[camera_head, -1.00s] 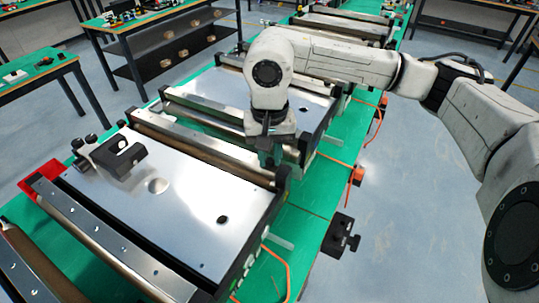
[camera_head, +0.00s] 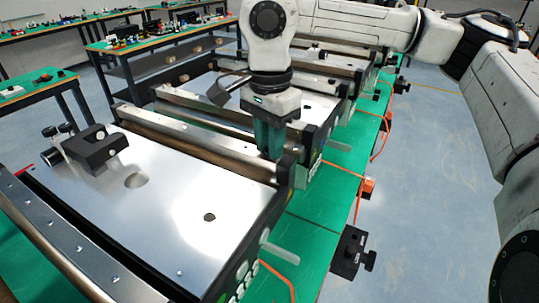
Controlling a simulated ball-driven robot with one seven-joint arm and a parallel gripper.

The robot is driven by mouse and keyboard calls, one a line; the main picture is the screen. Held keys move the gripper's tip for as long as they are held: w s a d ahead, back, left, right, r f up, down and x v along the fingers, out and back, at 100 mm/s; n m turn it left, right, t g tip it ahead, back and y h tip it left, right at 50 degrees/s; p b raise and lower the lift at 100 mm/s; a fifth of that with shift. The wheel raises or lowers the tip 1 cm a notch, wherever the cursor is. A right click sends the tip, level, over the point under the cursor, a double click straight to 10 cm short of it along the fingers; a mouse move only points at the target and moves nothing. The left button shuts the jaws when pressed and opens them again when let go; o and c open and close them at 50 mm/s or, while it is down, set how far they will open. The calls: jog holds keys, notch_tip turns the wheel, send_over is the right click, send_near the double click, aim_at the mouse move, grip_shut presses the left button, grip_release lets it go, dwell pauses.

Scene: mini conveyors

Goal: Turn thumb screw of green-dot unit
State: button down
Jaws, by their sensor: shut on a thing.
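My gripper (camera_head: 270,150) points down at the right end of the near conveyor's far roller (camera_head: 205,145), beside the black end bracket (camera_head: 289,165). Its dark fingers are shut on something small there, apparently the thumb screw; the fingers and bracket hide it. The near conveyor unit has a shiny flat metal plate (camera_head: 170,215) with a black block clamp (camera_head: 96,148) at its left.
Further conveyors stand in a row behind on the green bench (camera_head: 318,205). A black bracket with knobs (camera_head: 349,250) and orange cables (camera_head: 366,186) are along its right edge. Clear floor (camera_head: 425,200) lies to the right. Tables with small parts (camera_head: 160,32) stand at the back left.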

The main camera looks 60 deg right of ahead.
jog(key=m+b, duration=0.4)
jog(key=m, duration=0.1)
jog(key=shift+f+m, duration=0.15)
jog(key=shift+m, duration=0.15)
jog(key=m+b, duration=0.3)
jog(key=m, duration=0.2)
jog(key=shift+m, duration=0.3)
jog(key=m+b, duration=0.2)
jog(key=m, duration=0.3)
jog(key=m+b, duration=0.2)
jog(key=m, duration=0.3)
jog(key=shift+m, duration=0.4)
jog(key=shift+r, duration=0.2)
jog(key=c, duration=1)
grip_release()
jog(key=shift+r, duration=0.1)
